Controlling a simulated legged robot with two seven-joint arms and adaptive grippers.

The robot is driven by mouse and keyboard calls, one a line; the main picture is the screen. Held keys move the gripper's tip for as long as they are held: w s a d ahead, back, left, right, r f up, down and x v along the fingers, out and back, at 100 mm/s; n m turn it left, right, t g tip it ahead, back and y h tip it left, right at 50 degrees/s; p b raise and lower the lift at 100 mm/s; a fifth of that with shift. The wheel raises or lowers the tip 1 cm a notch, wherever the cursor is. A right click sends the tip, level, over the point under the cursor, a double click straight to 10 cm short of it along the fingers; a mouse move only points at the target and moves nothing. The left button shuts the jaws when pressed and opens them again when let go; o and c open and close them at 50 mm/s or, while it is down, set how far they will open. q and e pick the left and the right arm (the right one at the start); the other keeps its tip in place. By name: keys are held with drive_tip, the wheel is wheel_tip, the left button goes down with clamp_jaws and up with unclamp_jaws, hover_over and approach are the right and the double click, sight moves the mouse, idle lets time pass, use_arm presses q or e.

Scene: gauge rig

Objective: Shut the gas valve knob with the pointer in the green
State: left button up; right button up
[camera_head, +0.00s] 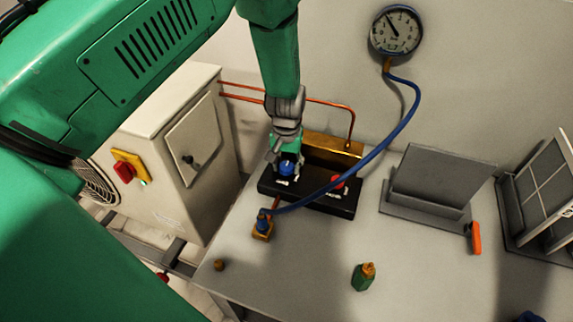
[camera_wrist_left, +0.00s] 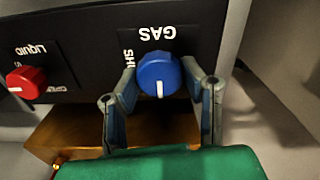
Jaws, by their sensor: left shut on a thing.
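The blue gas knob (camera_head: 286,168) sits at the left end of a black valve block (camera_head: 318,199). It also shows in the left wrist view (camera_wrist_left: 158,75), its white mark toward the bottom of that picture, with the letters GAS above it and a partly hidden label beginning SH at its left. My left gripper (camera_head: 285,161) is shut on the knob, one finger on each side. The round gauge (camera_head: 396,31) hangs on the wall; its dark pointer leans up and left. I cannot make out a green band on its dial. My right gripper is out of view.
A red liquid knob (camera_head: 338,182) sits at the block's right. A blue hose (camera_head: 386,144) runs from the gauge across the block to a brass fitting (camera_head: 262,228). A green bottle (camera_head: 363,277) stands in front, a grey stand (camera_head: 430,183) at right.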

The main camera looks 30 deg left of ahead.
use_arm(q)
drive_tip(key=shift+s+d+m, duration=0.1)
drive_tip(key=shift+d+m, duration=0.05)
drive_tip(key=shift+m, duration=0.15)
drive_tip(key=shift+d+m, duration=0.1)
drive_tip(key=shift+m, duration=1.2)
drive_tip(key=shift+a+f+m, duration=0.15)
drive_tip(key=shift+a+m, duration=0.15)
drive_tip(key=shift+m, duration=0.9)
drive_tip(key=shift+d, duration=0.1)
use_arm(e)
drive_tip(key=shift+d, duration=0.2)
use_arm(q)
drive_tip(key=o, duration=1.1)
drive_tip(key=shift+d, duration=0.1)
drive_tip(key=shift+o, duration=0.2)
